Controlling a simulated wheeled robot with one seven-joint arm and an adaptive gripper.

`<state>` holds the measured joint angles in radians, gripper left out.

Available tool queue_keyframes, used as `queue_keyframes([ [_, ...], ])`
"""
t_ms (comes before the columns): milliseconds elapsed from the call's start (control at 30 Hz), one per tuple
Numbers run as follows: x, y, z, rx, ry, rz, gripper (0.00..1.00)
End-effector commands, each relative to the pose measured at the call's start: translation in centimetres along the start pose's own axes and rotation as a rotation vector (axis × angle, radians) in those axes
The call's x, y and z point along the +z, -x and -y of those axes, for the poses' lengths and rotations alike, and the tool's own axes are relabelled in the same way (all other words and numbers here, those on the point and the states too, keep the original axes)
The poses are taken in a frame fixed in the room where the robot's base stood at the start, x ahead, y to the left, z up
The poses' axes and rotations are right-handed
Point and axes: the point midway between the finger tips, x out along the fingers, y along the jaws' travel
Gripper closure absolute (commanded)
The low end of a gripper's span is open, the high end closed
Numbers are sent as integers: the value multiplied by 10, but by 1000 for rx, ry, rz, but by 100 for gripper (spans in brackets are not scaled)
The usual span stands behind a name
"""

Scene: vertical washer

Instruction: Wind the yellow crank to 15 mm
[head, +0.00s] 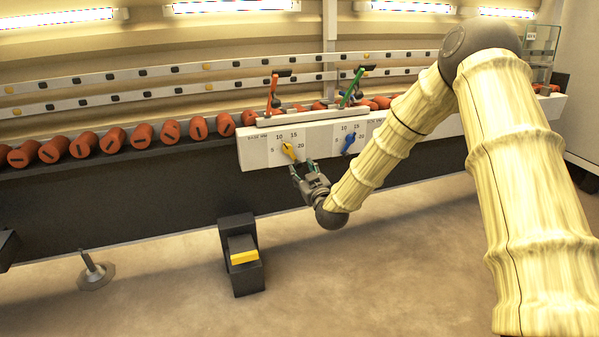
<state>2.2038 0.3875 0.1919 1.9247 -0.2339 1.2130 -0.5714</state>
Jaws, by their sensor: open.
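The yellow crank (289,151) sits on the left dial of the white panel (255,153) on the front of the machine. The dial carries the marks 5, 10, 15 and 20. The crank lies slantwise between upper left and lower right; which mark it points to is too small to tell. My gripper (302,166) is open, just below and to the right of the yellow crank. Its fingers point up toward the panel. No contact with the crank can be made out.
A blue crank (348,143) is on a second dial to the right, close to my arm. A red lever (272,95) and a green lever (352,88) rise above the panel. Red rollers (115,138) line the conveyor. A pedal with a yellow plate (244,257) stands on the floor below.

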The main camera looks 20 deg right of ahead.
Motion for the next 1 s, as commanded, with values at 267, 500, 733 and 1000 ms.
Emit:
queue_keyframes([
  [267,1,-32,0,0,0,-2,56],
  [500,0,-39,0,-1,0,0,56],
  [733,0,-39,0,0,0,0,63],
  [1000,0,-39,0,0,0,1,100],
])
